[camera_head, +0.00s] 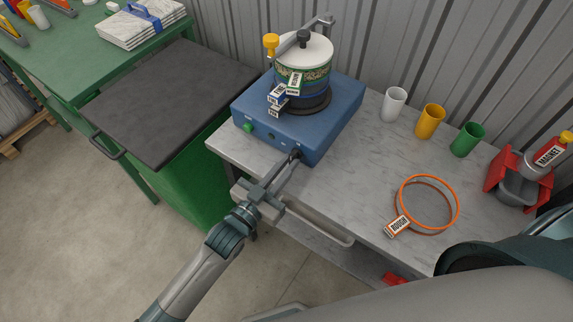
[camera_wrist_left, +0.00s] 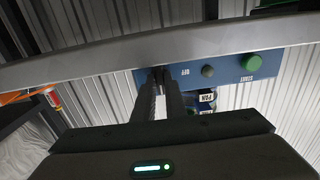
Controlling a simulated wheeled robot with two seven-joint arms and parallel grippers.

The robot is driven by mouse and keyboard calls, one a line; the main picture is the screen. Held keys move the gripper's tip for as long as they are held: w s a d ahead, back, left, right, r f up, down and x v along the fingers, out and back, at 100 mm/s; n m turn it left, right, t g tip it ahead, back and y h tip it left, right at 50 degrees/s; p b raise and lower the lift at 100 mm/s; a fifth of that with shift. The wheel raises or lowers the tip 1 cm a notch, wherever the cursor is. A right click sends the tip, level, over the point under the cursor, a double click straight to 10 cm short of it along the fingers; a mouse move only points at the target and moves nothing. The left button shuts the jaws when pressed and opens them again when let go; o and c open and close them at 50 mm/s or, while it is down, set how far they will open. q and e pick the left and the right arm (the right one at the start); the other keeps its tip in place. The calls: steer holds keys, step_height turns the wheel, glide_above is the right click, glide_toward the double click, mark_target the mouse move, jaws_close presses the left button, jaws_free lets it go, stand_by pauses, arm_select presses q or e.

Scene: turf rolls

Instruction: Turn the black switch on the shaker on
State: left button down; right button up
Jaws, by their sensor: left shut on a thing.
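The shaker is a blue box (camera_head: 345,100) on the grey-topped table, with a stack of sieves (camera_head: 304,78) clamped on it. My right gripper is out of view.
White (camera_head: 393,104), yellow (camera_head: 430,121) and green (camera_head: 467,139) cups stand right of the shaker. An orange ring sieve (camera_head: 427,226) and a red stand (camera_head: 507,182) are farther right. A rail (camera_head: 318,228) runs along the table front, below my left gripper.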

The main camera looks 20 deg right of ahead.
arm_select(q)
steer(key=c, duration=1.8)
jaws_free()
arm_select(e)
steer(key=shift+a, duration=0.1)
